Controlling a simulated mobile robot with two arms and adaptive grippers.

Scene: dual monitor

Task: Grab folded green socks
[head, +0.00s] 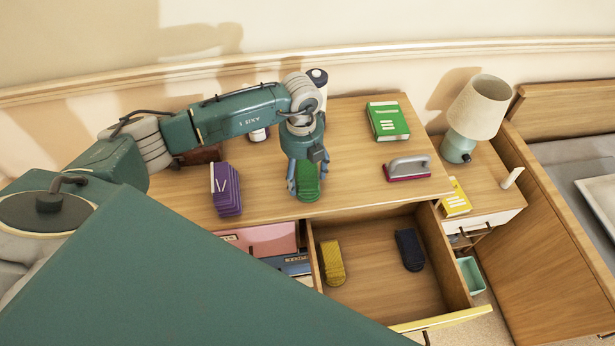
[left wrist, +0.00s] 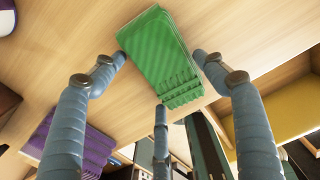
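The folded green socks (head: 307,187) lie near the front edge of the wooden desk, under my left gripper (head: 307,190). In the left wrist view the green socks (left wrist: 160,55) rest on the desk top with a ribbed end toward the gripper. The fingers of the left gripper (left wrist: 160,75) are spread, with tips close to the two sides and the ribbed end of the socks. I cannot tell if any tip touches them. My right gripper is not in view.
Purple folded socks (head: 227,190) lie to the left on the desk. A green book (head: 387,121) and a stapler-like object (head: 407,168) are to the right. Below, an open drawer (head: 375,285) holds yellow socks (head: 331,263) and dark socks (head: 409,250). A lamp (head: 478,108) stands at right.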

